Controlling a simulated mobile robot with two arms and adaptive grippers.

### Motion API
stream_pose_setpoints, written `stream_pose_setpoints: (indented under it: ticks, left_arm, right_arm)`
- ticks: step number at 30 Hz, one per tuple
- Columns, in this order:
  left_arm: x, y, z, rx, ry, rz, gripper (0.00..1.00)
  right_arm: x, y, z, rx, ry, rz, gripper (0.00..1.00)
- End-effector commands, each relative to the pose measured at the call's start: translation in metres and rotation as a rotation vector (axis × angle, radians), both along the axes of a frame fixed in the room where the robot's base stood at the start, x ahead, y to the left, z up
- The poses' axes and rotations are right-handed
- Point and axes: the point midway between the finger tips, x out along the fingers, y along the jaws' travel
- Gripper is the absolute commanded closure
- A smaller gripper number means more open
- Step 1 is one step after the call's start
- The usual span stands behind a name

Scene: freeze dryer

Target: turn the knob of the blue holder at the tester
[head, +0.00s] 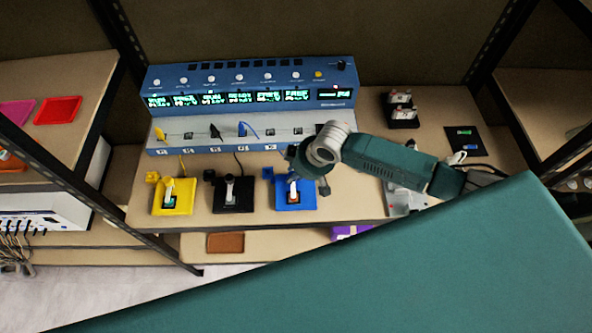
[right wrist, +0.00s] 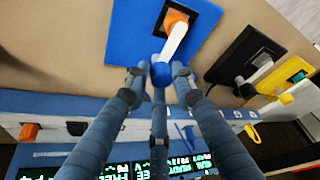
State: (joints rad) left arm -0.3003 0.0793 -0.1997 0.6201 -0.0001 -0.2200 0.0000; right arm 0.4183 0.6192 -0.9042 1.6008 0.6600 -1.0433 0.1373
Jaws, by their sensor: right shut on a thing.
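The blue holder (head: 309,201) is a flat plate on the bench in front of the tester (head: 250,85), with a white lever over a dark square. In the right wrist view the blue holder (right wrist: 128,35) shows an orange piece under the white lever (right wrist: 176,42). Its blue knob (right wrist: 161,76) is at the plate's edge, between the fingers of my right gripper (right wrist: 159,70), which is shut on it. In the head view my right gripper (head: 300,168) is over the back of the holder. My left gripper is not in view.
A black holder (head: 246,204) and a yellow holder (head: 161,208) stand to the left of the blue one. Cables run to the tester's front ledge (head: 290,142). A black rack (head: 404,122) and dark mat (head: 472,148) lie to the right. Shelf posts flank the bench.

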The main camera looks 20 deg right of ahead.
Motion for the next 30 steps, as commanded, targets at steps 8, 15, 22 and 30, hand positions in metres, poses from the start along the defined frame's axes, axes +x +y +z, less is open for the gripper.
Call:
stream_pose_setpoints:
  ticks: [8, 15, 22, 30]
  left_arm:
    - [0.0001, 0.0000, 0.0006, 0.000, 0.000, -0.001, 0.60]
    - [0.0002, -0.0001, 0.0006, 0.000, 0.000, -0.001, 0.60]
    - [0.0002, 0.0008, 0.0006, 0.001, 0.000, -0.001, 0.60]
    - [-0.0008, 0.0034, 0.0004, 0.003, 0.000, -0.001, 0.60]
  right_arm:
    - [0.0036, 0.0088, 0.0054, 0.019, -0.012, 0.000, 1.00]
    - [0.0036, 0.0082, 0.0052, 0.017, -0.012, 0.001, 0.59]
    - [0.0023, 0.0047, 0.0028, 0.011, -0.007, -0.001, 0.59]
    - [0.0014, 0.0022, 0.0026, 0.006, -0.005, -0.002, 0.59]
